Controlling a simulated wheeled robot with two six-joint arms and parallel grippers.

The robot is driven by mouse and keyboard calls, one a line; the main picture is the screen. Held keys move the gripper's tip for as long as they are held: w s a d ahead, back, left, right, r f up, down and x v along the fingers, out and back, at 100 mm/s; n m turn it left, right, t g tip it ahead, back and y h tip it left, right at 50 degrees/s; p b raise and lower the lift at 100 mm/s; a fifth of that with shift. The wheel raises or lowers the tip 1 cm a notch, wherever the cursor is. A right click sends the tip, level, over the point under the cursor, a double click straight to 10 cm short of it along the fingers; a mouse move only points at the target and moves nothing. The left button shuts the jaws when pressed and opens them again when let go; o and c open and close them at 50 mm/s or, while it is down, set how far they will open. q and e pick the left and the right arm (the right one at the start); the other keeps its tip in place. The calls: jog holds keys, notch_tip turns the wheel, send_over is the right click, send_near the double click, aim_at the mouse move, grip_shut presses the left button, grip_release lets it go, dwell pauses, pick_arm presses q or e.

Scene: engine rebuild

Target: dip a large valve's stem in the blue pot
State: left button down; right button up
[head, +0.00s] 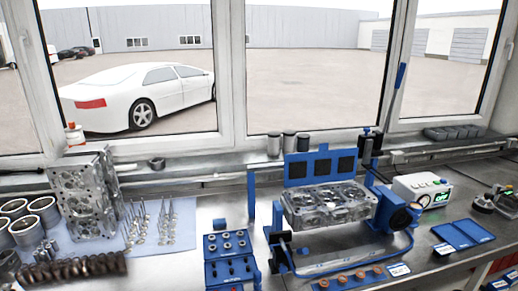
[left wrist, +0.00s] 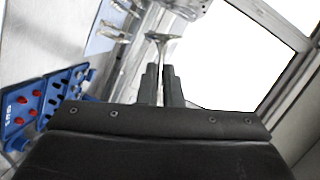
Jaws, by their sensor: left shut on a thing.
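In the left wrist view my left gripper (left wrist: 160,82) is shut on a valve (left wrist: 158,42). Neither gripper shows in the head view. A small blue cylinder (head: 219,225), which looks like the blue pot, stands on the bench behind the blue rack.
The blue rack (head: 213,268) with small parts stands at front centre; it also shows in the left wrist view (left wrist: 50,92). A cylinder head (head: 330,205) sits in a blue stand to the right. Another metal head (head: 82,195) and a camshaft (head: 75,268) are at the left.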

pick_arm(q)
jog(key=n+h, duration=0.1)
jog(key=n, duration=0.2)
jog(key=n+h+p, duration=0.1)
jog(key=n+h, duration=0.1)
jog(key=n, duration=0.2)
jog(key=n+h, duration=0.2)
jog(key=n, duration=0.1)
jog(key=shift+a+n, duration=0.1)
jog(key=shift+n, duration=0.2)
